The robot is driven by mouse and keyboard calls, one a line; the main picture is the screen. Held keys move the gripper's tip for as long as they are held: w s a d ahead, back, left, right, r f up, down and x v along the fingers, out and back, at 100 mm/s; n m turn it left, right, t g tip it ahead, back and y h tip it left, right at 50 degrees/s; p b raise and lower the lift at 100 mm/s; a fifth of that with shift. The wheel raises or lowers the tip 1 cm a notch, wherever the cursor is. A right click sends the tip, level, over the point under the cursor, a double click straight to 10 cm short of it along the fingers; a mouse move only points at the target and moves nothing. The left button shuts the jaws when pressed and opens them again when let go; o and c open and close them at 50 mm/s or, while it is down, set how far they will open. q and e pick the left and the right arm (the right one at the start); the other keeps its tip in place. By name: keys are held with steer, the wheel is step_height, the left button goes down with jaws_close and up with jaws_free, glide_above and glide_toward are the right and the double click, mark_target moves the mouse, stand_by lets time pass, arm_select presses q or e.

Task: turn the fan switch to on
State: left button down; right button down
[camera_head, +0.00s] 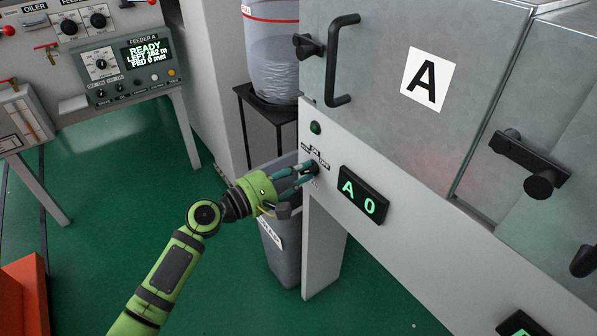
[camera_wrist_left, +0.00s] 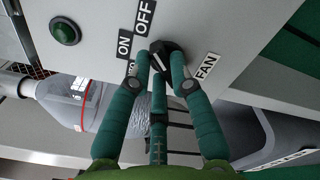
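The fan switch is a small black knob (camera_wrist_left: 172,52) on the pale panel, with ON, OFF and FAN labels around it in the left wrist view. A light mark shows on the knob, but the fingers partly cover it, so its setting is unclear. My left gripper (camera_wrist_left: 160,65) has its teal fingers drawn together around the knob, with the tips at its sides. In the head view the left gripper (camera_head: 310,170) reaches the panel from the left, and its fingertips hide most of the knob. My right gripper is in neither view.
A dark green lamp (camera_head: 315,127) sits above the switch, and a lit "A 0" display (camera_head: 362,195) is to its right. A grey bin (camera_head: 282,250) stands below my gripper. A metal door marked A has a black handle (camera_head: 340,60). Green floor is open at left.

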arm_select(q)
steer(key=shift+m, duration=0.3)
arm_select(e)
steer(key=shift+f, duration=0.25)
arm_select(q)
steer(key=shift+f+b, duration=0.1)
steer(key=shift+b, duration=0.35)
steer(key=m+b, duration=0.2)
steer(key=m, duration=0.2)
steer(key=shift+s+f, duration=0.1)
steer(key=m+b, duration=0.2)
steer(key=m, duration=0.1)
steer(key=shift+d, duration=0.1)
steer(key=shift+s+m+b, duration=0.1)
steer(key=shift+m+b, duration=0.25)
steer(key=shift+m, duration=0.15)
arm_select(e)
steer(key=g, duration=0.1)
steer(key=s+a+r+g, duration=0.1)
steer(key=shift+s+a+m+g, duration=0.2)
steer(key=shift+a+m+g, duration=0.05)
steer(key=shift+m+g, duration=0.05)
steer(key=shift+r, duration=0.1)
arm_select(q)
steer(key=c, duration=1.1)
jaws_free()
